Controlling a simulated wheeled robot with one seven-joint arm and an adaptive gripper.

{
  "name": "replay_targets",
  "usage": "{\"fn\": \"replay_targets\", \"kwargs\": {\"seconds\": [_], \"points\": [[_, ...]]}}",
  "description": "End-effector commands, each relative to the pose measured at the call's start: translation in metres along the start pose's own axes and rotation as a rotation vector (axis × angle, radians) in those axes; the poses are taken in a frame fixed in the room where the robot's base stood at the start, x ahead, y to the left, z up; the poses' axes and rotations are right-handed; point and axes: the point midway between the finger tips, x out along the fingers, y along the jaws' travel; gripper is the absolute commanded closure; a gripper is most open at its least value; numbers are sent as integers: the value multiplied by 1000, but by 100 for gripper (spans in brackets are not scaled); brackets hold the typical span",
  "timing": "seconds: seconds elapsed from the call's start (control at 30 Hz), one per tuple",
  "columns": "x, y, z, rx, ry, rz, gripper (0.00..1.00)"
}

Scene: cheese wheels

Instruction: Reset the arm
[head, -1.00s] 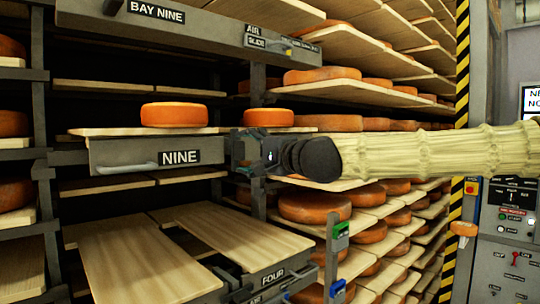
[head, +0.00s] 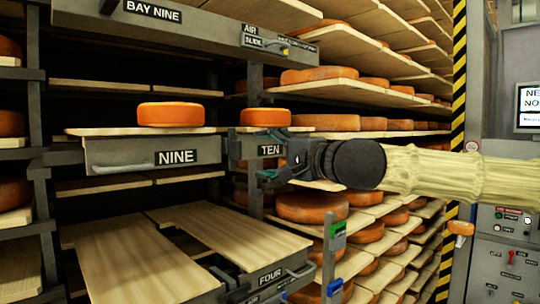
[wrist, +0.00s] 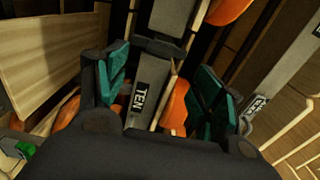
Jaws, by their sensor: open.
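My gripper (head: 262,156) is open and empty at the end of my arm, which reaches in from the right in the head view. It hangs in front of the rack near the TEN label (head: 270,150). In the wrist view my gripper (wrist: 165,85) has its two teal-padded fingers spread wide, with the TEN label (wrist: 141,97) visible between them. Nothing is held between the fingers.
A cheese wheel (head: 171,114) sits on the board of shelf NINE (head: 140,155), left of my gripper. Lower boards (head: 130,258) stick out below. Shelves of cheese wheels (head: 312,207) lie behind my arm. A control panel (head: 500,255) stands at the right.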

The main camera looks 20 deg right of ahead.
Motion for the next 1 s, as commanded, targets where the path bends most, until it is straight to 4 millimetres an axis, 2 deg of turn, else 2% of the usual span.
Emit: {"fn": "replay_targets", "kwargs": {"seconds": [0.57, 0.67, 0.77, 0.87, 1.0], "points": [[-2, 0, 0, 0, 0, 1, 32], [3, 11, 2, -9, 0, 18, 32], [17, 39, 6, -33, 2, 66, 32], [36, 87, 14, -76, 2, 142, 32], [58, 165, 25, -144, -5, 261, 32]]}}
